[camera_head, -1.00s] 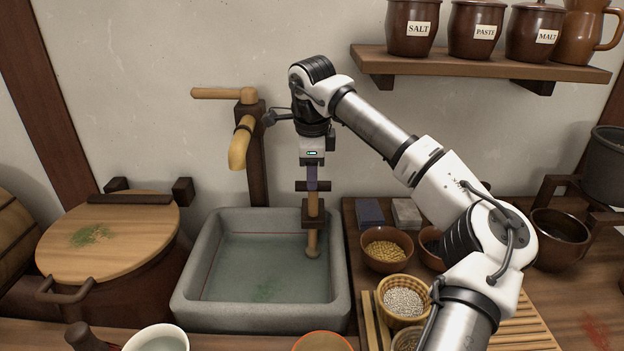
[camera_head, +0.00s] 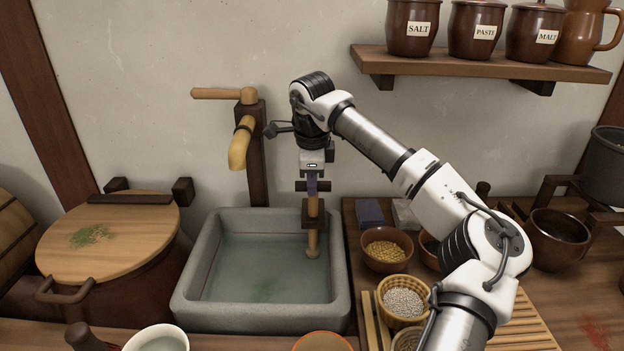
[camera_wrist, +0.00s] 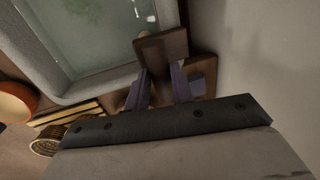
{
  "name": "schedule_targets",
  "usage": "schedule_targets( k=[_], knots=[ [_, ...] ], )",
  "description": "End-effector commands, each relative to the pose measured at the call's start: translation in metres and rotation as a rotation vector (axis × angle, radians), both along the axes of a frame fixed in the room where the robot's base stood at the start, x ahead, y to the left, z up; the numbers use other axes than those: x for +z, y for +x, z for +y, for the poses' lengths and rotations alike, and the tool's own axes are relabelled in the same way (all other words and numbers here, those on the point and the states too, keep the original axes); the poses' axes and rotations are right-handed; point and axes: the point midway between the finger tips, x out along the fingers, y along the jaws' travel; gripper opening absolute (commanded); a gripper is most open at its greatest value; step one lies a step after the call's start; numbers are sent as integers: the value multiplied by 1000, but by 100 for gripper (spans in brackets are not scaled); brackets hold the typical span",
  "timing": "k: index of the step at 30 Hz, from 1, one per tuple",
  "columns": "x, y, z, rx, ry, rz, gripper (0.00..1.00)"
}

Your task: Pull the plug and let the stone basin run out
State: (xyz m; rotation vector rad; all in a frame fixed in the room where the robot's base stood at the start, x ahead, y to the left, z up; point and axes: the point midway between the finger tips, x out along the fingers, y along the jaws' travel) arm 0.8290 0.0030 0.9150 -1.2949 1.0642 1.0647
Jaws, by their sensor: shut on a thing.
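The grey stone basin (camera_head: 340,295) holds greenish, clear water (camera_head: 265,270) with a green patch of bits in it. The plug (camera_head: 312,240) is an upright wooden rod with a round lower end in the water near the basin's back right. A dark wooden block surrounds its middle, and a dark crossbar shows near its top. My gripper (camera_head: 312,186) points down and is shut on the plug's upper part. In the wrist view its purple fingers (camera_wrist: 162,90) flank the rod, and the dark block lies just beyond them. The drain under the plug cannot be made out.
A wooden spout (camera_head: 240,148) on a post stands behind the basin. A lidded tub (camera_head: 110,235) is at left. Bowls of grain (camera_head: 385,250) and a slatted board (camera_head: 530,325) crowd the right. A shelf of jars (camera_head: 480,62) hangs above. Free air lies over the basin's left.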

Motion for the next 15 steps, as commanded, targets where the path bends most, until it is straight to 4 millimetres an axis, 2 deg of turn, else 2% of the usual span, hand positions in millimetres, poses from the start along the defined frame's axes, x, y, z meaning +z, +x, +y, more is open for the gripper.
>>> schedule_targets(
  k=[5,12,15],
  knots=[
    [6,0,0,0,0,-3,0],
    [39,1,0,0,-1,-7,0],
    [43,1,0,0,1,-7,0]
  ],
)
